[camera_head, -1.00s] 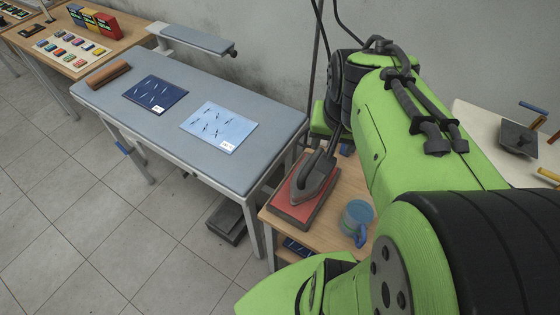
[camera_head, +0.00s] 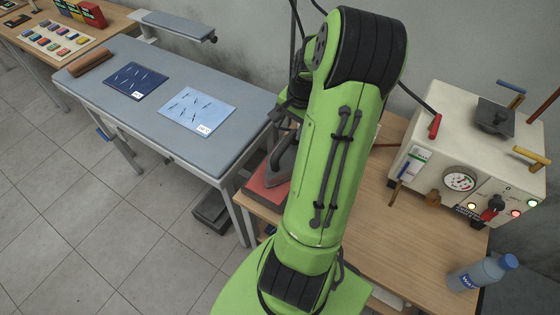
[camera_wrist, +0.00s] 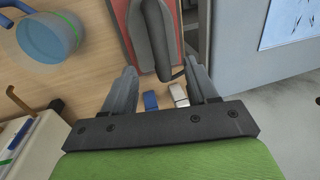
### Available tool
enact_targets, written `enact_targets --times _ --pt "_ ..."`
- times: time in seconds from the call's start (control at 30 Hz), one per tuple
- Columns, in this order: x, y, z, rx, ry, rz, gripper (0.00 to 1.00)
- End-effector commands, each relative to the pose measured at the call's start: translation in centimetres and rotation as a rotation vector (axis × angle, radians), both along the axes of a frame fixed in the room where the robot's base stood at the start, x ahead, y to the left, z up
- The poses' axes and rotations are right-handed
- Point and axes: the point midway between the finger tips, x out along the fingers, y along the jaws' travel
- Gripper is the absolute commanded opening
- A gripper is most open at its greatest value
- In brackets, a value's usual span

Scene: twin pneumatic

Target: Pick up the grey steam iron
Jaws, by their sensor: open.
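The grey steam iron (camera_head: 284,160) rests on a red pad (camera_head: 262,181) on the wooden table, partly hidden behind my green arm in the head view. In the wrist view the iron (camera_wrist: 152,35) lies on the red pad (camera_wrist: 122,14) at the top middle, beyond my fingers. My gripper (camera_wrist: 162,82) is open and empty, its two dark fingers spread apart, with the iron's near end just ahead of the gap between them. My gripper is hidden in the head view.
A boiler unit (camera_head: 460,160) with gauge and a water bottle (camera_head: 483,272) stand right. A padded ironing table (camera_head: 230,140) borders the left. Small blue and white blocks (camera_wrist: 178,94) lie near the fingers.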

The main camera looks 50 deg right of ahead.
Motion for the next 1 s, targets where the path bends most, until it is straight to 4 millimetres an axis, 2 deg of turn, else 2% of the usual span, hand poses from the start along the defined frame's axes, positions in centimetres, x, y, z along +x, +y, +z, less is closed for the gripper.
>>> enact_targets --times 0.03,0.1,0.33,0.5,0.6,0.8,0.87,1.0 --pt "0.3 0.2 -1.6 0.007 0.002 0.002 0.58" --pt "0.6 0.2 -3.2 0.004 0.001 0.003 0.58" --pt "1.1 0.3 -6.1 0.003 0.001 0.002 0.58" --pt "1.7 0.5 -9.3 0.002 0.001 0.004 0.58" --pt "1.9 0.5 -10.2 -0.003 0.000 0.003 0.58" --pt "1.9 0.4 -10.2 -0.004 0.000 0.002 0.58" --pt "1.9 0.4 -10.2 -0.004 0.000 0.002 0.50" --pt "1.9 0.4 -10.2 -0.004 0.000 0.002 0.29"
